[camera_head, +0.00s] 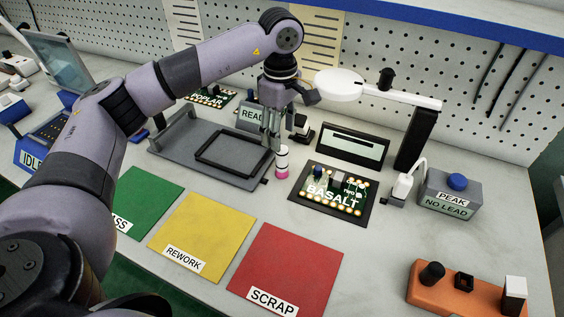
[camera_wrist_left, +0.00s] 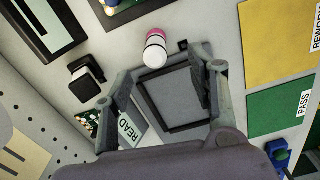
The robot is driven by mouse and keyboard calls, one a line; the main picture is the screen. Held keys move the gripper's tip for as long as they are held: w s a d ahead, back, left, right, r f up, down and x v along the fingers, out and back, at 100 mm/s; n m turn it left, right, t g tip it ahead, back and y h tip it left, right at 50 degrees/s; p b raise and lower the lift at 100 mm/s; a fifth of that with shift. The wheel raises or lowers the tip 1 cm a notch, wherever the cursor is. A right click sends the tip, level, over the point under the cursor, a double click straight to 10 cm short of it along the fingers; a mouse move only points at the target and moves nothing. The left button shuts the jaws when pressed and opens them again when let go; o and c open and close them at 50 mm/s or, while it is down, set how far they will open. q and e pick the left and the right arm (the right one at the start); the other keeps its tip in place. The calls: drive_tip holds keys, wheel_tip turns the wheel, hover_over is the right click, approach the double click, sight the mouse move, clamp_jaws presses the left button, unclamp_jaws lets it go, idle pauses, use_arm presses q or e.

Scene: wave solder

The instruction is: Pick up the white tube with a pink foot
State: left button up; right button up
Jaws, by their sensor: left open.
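The white tube (camera_head: 282,161) with a pink foot stands upright on the bench, beside the front right corner of the grey fixture plate with a black frame (camera_head: 205,170). A dark band runs around the tube. In the left wrist view the tube (camera_wrist_left: 156,48) lies ahead of the fingertips, near the top middle. My left gripper (camera_head: 273,143) is open, just above and behind the tube in the head view. In the left wrist view its fingers (camera_wrist_left: 160,75) are spread wide with nothing between them. My right gripper is not in view.
A black tray with the BASALT board (camera_head: 335,192) lies right of the tube. A dark display (camera_head: 352,145) and a magnifier lamp (camera_head: 340,85) stand behind. Green, yellow and red mats (camera_head: 287,265) lie in front. An orange holder (camera_head: 455,289) is at front right.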

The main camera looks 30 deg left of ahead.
sight(282, 166)
use_arm(q)
wheel_tip(282, 166, down, 7)
drive_tip(key=shift+f+p, duration=0.1)
drive_tip(key=shift+p, duration=0.25)
drive_tip(key=shift+w+a+f+p, duration=0.1)
drive_tip(key=shift+w+f+p, duration=0.1)
drive_tip(key=shift+f, duration=0.7)
drive_tip(key=shift+w+d+f+p, duration=0.1)
drive_tip(key=shift+f+p, duration=0.05)
drive_tip(key=shift+f, duration=0.8)
drive_tip(key=shift+w+a+f+p, duration=0.1)
drive_tip(key=shift+f+p, duration=0.1)
drive_tip(key=shift+f, duration=0.7)
clamp_jaws()
